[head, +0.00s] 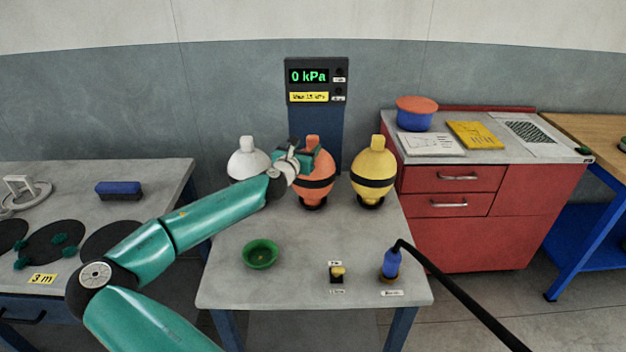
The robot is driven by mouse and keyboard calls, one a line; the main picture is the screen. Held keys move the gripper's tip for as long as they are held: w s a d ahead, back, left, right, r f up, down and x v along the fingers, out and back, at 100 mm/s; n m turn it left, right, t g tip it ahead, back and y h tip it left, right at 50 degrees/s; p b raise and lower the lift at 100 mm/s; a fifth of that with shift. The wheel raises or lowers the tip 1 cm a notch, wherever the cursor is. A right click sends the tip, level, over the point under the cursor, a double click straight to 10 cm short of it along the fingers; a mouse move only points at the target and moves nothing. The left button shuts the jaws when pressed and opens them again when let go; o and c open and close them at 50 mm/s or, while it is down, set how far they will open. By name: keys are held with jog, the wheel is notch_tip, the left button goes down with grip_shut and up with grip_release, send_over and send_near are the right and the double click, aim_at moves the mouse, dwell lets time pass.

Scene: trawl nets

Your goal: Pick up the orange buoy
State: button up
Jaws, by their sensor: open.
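The orange buoy (314,184) stands upright at the back of the grey table (225,280), between a white buoy and a yellow one. It has a black band round its middle and a dark base. My gripper (302,158) is at the upper left of the orange buoy and covers part of its top. The gripper is open. Whether its fingers touch the buoy or stand around its neck cannot be told from this view.
The white buoy (248,161) is close on the left, the yellow buoy (373,171) on the right. A gauge panel (317,85) reading 0 kPa stands behind. A green bowl (260,255), a small yellow-topped switch (337,274) and a blue hose nozzle (391,265) are in front.

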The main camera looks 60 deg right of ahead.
aim_at(311, 141)
jog(key=d, duration=0.6)
jog(key=shift+w+d+f, duration=0.25)
jog(key=shift+w+d, duration=0.1)
jog(key=shift+d, duration=0.05)
jog(key=shift+c, duration=0.2)
grip_shut()
jog(key=shift+r, duration=0.1)
dwell(0.8)
